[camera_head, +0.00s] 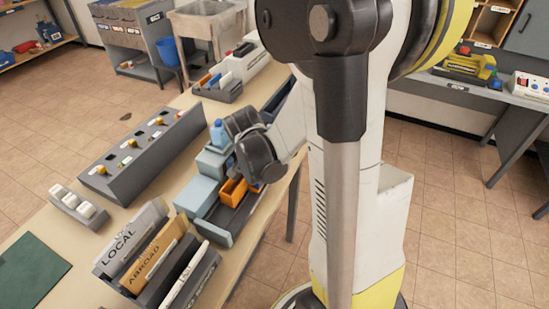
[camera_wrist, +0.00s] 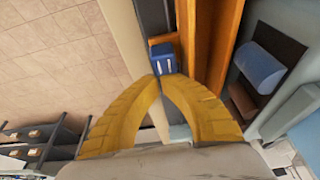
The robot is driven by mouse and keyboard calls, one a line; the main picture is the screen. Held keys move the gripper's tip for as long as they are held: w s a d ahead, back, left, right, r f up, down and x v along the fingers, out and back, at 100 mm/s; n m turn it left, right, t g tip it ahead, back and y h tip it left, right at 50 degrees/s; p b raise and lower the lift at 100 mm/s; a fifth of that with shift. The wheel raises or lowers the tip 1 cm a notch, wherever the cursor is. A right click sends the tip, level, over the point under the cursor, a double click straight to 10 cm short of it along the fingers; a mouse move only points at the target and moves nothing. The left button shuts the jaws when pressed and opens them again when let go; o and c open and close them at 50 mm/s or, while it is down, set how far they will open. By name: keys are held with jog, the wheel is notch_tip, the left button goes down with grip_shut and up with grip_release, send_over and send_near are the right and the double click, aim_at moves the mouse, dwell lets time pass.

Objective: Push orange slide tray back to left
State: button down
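The orange slide tray (camera_head: 234,191) shows in the head view in the dark grey and blue holder (camera_head: 228,221) at the table's right edge, partly covered by my wrist. In the wrist view an orange wall (camera_wrist: 224,45) runs up the picture, right of a dark slot. My gripper (camera_wrist: 162,79) has yellow fingers with tips together, left of the orange wall's lower part; contact cannot be told. A small blue block (camera_wrist: 164,59) with white marks is just beyond the tips. The fingertips are hidden by my wrist in the head view.
Letter holders marked LOCAL (camera_head: 120,247) and ABROAD (camera_head: 157,255) stand at the near end of the table. A dark panel with yellow knobs (camera_head: 140,148) is left of the holder. Floor is open on the right.

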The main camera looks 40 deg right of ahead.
jog(key=s+a, duration=0.1)
jog(key=a, duration=0.1)
jog(key=s+a, duration=0.1)
jog(key=a, duration=0.2)
jog(key=s+a, duration=0.1)
jog(key=a, duration=0.1)
jog(key=shift+s+a, duration=0.15)
jog(key=shift+a, duration=0.25)
jog(key=shift+f, duration=0.1)
